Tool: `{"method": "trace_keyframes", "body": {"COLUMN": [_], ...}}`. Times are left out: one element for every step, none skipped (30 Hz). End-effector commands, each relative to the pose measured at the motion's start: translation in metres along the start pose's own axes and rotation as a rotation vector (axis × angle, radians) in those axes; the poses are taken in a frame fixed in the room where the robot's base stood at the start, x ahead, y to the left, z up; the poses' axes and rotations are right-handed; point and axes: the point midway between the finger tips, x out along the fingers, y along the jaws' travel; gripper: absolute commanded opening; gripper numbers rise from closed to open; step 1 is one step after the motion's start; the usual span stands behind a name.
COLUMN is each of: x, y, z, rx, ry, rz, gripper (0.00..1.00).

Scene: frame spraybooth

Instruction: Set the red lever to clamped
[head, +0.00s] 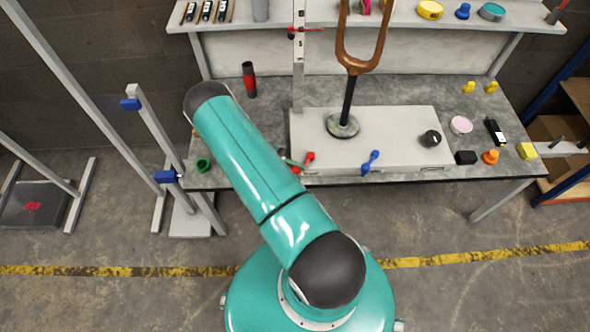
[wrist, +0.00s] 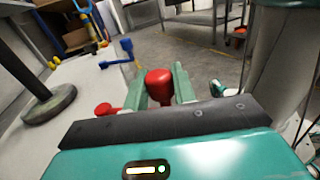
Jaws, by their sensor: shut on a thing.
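The fingers are shut on the knob. A second red part (wrist: 104,109), probably the lever's base, shows to the left of the fingers. In the head view my arm hides most of my gripper. No label for the clamped position can be made out.
A blue lever (head: 371,160) stands close to the right on the same box (head: 395,125). A brown fork on a round-based stand (head: 342,125) rises behind. A black knob (head: 431,138) and several small items lie to the right. A grey post (head: 298,60) stands behind the lever.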

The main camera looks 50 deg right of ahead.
Motion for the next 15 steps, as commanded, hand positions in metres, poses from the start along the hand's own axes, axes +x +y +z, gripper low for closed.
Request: {"method": "trace_keyframes", "body": {"x": [-0.0026,-0.0026,-0.0025,-0.0023,-0.0022,-0.0021,-0.0020,-0.0020,-0.0020,-0.0020,-0.0021,-0.0027,-0.0037,-0.0053,-0.0085], "y": [0.0008,0.0008,0.0008,0.0008,0.0008,0.0009,0.0009,0.0009,0.0011,0.0012,0.0012,0.0012,0.0012,0.0012,0.0013], "z": [0.0000,0.0000,0.0001,0.0001,0.0001,0.0001,0.0001,0.0001,0.0001,0.0001,0.0001,0.0000,0.0000,-0.0001,-0.0003], "rx": [0.002,0.002,0.002,0.001,0.001,0.001,0.001,0.001,0.001,0.001,0.001,0.001,0.001,0.001,0.001], "ry": [0.005,0.005,0.005,0.004,0.004,0.004,0.003,0.003,0.003,0.003,0.002,0.002,0.002,0.002,0.003], "rz": [0.004,0.004,0.003,0.003,0.002,0.002,0.001,0.001,0.000,-0.001,-0.001,-0.001,-0.001,-0.001,0.000], "gripper": [0.32,0.38,0.46,0.47,0.47,0.47,0.47,0.47,0.47,0.47,0.47,0.47,0.47,0.47,0.47]}}
